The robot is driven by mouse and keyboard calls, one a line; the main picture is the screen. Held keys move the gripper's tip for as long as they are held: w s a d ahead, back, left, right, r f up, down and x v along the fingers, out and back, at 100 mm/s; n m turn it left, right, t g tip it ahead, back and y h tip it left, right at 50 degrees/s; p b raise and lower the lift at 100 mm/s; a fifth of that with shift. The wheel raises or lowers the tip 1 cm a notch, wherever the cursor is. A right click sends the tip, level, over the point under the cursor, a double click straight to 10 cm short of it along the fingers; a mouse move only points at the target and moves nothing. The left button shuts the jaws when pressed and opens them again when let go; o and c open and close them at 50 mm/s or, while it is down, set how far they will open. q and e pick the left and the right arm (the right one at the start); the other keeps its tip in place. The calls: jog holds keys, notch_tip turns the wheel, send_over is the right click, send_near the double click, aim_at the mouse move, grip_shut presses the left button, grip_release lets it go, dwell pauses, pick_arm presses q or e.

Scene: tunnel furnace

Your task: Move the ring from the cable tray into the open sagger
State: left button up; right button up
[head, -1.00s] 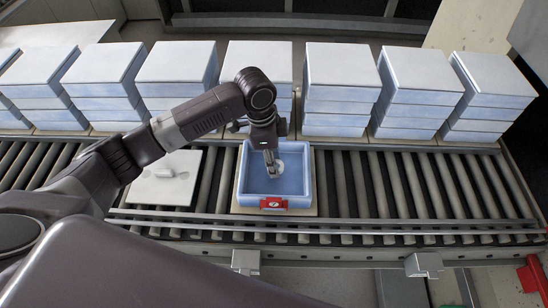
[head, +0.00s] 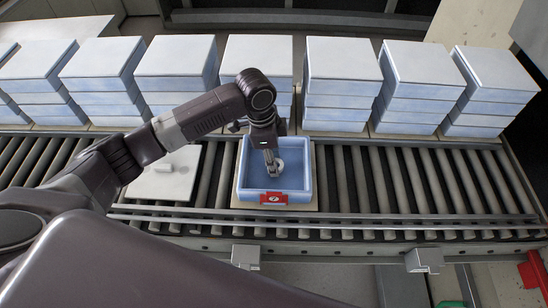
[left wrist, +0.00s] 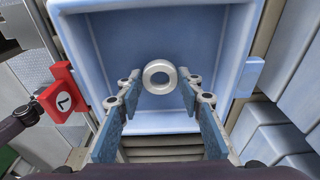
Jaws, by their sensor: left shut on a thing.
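The open sagger (head: 306,178) is a light blue square tray on the roller conveyor, with a red tag (head: 274,198) on its front wall. My left gripper (head: 271,166) points down inside the sagger's outline, shut on the ring (head: 279,166). In the left wrist view the pale metal ring (left wrist: 158,65) sits between the fingertips of the left gripper (left wrist: 158,84), with the sagger's blue floor (left wrist: 175,35) behind it. I cannot tell whether the ring touches the floor. My right gripper is not in view. I cannot make out the cable tray.
Several stacks of blue saggers with pale lids (head: 342,75) line the back of the conveyor. A pale plate (head: 165,187) with a small object on it lies left of the open sagger, partly behind my left arm. The rollers (head: 400,180) to the right are clear.

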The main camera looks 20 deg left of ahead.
pick_arm(q)
jog(key=shift+f, duration=0.3)
jog(key=shift+f, duration=0.4)
dwell(0.3)
jog(key=o, duration=1.2)
jog(key=shift+c, duration=0.2)
notch_tip(320, 180, up, 12)
jog(key=a, duration=0.1)
jog(key=shift+s+a, duration=0.25)
jog(key=shift+a, duration=0.1)
